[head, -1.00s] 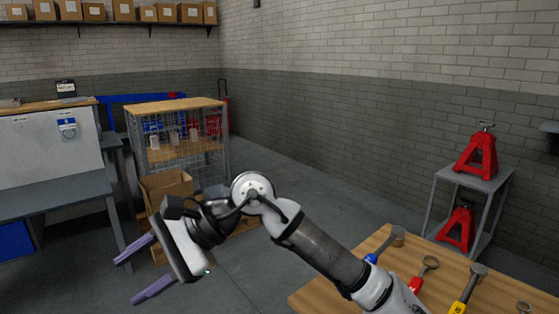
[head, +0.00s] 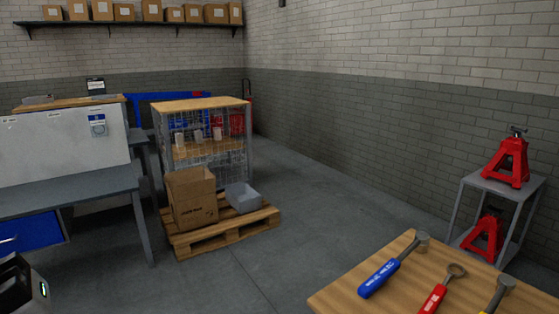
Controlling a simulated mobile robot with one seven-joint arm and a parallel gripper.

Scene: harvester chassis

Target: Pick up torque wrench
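Three wrench-like hand tools lie on the wooden tabletop (head: 340,294) at the lower right in the head view. One has a blue handle (head: 380,279) and a rounded grey head. One has a red handle (head: 433,299) and a ring-shaped end. I cannot tell which is the torque wrench. Only part of the body of my gripper (head: 25,287) shows at the lower left corner, far from the tools. Its fingers are outside the frame.
A pallet (head: 222,232) with a cardboard box (head: 190,198) and a grey bin (head: 243,197) stands mid-floor before a wire cage (head: 205,115). A grey workbench (head: 70,188) is at left. A grey stand (head: 500,186) holds red jack stands (head: 508,162). Floor between is clear.

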